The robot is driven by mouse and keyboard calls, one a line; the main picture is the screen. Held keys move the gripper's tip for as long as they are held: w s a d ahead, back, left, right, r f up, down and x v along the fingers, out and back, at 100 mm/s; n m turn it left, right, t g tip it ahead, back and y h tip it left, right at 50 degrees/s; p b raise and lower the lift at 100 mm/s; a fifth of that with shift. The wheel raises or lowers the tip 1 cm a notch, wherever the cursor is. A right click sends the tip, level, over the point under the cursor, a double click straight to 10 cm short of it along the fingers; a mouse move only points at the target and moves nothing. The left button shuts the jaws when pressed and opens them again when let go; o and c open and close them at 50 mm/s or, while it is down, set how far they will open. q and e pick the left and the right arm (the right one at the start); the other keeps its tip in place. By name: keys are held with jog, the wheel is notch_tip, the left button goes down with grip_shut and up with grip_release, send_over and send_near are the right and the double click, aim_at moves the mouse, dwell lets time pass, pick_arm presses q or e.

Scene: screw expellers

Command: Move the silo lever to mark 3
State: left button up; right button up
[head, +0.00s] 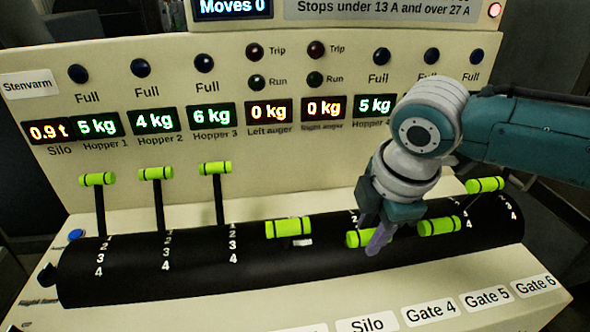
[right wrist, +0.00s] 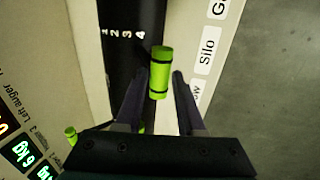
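The silo lever's green grip (head: 356,239) is low on the black drum, in line with the Silo label (head: 367,325). It also shows in the right wrist view (right wrist: 160,73), between my fingertips. My right gripper (head: 374,235) is open around the grip, pointing down, with a gap on each side in the wrist view. A purple finger covers part of the grip in the head view. The marks 1 to 4 (right wrist: 124,33) show on the drum, but I cannot tell which one the lever is at. My left gripper is not in view.
Another green lever (head: 288,228) stands just left, and one (head: 439,227) stands close on the right. A further lever (head: 485,185) is at far right; several upright ones are at left. The black drum (head: 200,265) runs along the panel.

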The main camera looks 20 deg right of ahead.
grip_shut()
dwell(1.0)
